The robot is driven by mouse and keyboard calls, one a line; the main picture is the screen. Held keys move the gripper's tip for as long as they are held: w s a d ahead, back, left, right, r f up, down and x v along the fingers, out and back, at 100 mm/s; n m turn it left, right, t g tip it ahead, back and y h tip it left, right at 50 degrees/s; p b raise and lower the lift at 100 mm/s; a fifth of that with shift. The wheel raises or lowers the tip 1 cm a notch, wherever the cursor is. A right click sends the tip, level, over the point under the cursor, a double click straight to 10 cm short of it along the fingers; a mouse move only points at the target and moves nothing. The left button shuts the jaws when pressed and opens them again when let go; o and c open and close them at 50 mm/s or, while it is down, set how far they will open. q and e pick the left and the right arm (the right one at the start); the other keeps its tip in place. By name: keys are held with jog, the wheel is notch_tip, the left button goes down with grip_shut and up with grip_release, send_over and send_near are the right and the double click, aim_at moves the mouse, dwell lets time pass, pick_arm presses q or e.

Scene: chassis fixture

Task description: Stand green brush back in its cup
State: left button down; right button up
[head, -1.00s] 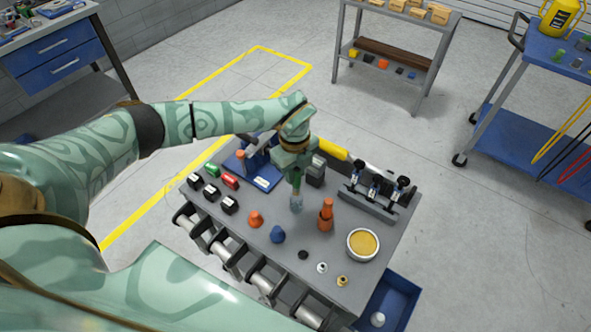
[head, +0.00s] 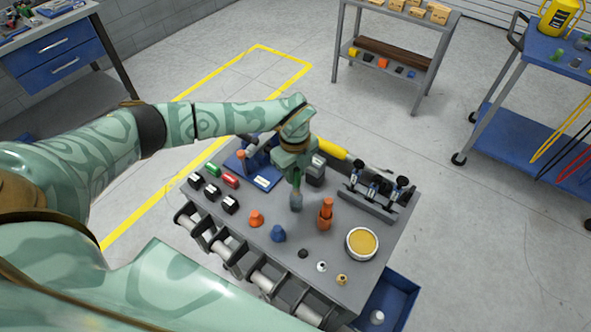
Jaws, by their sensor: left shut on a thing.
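My left gripper (head: 294,171) is shut on the green brush (head: 296,184), above the middle of the grey bench. The brush points down, close to upright, with its upper part hidden between the jaws. A blue-grey piece (head: 296,202) shows at its lower end; I cannot tell whether it is the brush's head or a small cup around it. An orange cup-like piece (head: 325,221) with a narrower orange top stands just to the right, apart from the brush. My right gripper is not in view.
The bench top (head: 262,200) carries orange and blue cones, a round tin (head: 362,244) of yellow stuff, small knobs and black, green and red blocks. A blue fixture (head: 250,170) stands left behind the gripper, a clamp rack (head: 375,192) at right. A blue bin (head: 398,295) sits lower right.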

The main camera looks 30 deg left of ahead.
aim_at(295, 182)
pick_arm(q)
jog(key=shift+f, duration=0.1)
jog(key=shift+f+b, duration=1.2)
jog(key=shift+f, duration=0.95)
jog(key=c, duration=1.1)
grip_release()
jog(key=shift+r, duration=0.15)
notch_tip(295, 182, up, 10)
jog(key=p, duration=0.9)
